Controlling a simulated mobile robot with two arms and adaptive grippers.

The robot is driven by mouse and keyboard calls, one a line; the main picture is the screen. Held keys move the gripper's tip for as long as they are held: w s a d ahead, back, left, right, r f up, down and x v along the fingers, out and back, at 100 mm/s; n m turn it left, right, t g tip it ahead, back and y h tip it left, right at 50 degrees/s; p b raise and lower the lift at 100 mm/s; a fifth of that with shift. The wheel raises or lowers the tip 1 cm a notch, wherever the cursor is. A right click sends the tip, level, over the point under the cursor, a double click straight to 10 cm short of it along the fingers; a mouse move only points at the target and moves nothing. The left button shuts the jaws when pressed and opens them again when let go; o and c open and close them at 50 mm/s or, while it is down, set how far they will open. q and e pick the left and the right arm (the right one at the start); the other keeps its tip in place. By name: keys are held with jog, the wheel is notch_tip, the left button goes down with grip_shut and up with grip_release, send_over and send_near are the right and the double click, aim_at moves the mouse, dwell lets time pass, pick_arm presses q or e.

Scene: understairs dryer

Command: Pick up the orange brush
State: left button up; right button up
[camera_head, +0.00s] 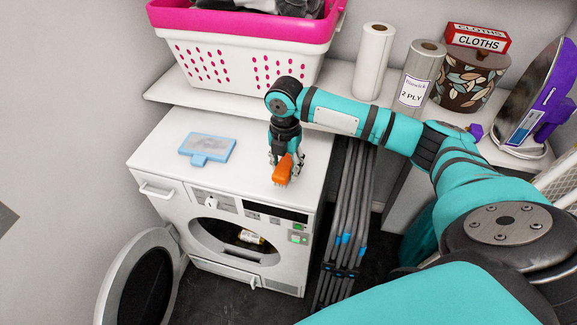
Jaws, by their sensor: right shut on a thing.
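The orange brush (283,170) is at the right part of the white dryer's top (255,150). My right gripper (286,160) points down over it and is shut on it, with fingers on both sides. I cannot tell whether the brush touches the dryer top or is slightly above it. The gripper hides part of the brush. My left gripper is not in view.
A blue lint filter or tray (207,147) lies on the dryer top at left. The round dryer door (142,285) hangs open. A shelf behind holds a pink and white basket (245,50), paper rolls (374,62) and an iron (535,95). Folded grey racks (345,220) stand right of the dryer.

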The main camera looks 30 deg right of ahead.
jog(key=s+a+r+b, duration=0.1)
jog(key=s+a, duration=0.7)
jog(key=a, duration=0.3)
jog(key=shift+a+r+b, duration=0.15)
jog(key=shift+r+b, duration=0.05)
jog(key=shift+b, duration=0.2)
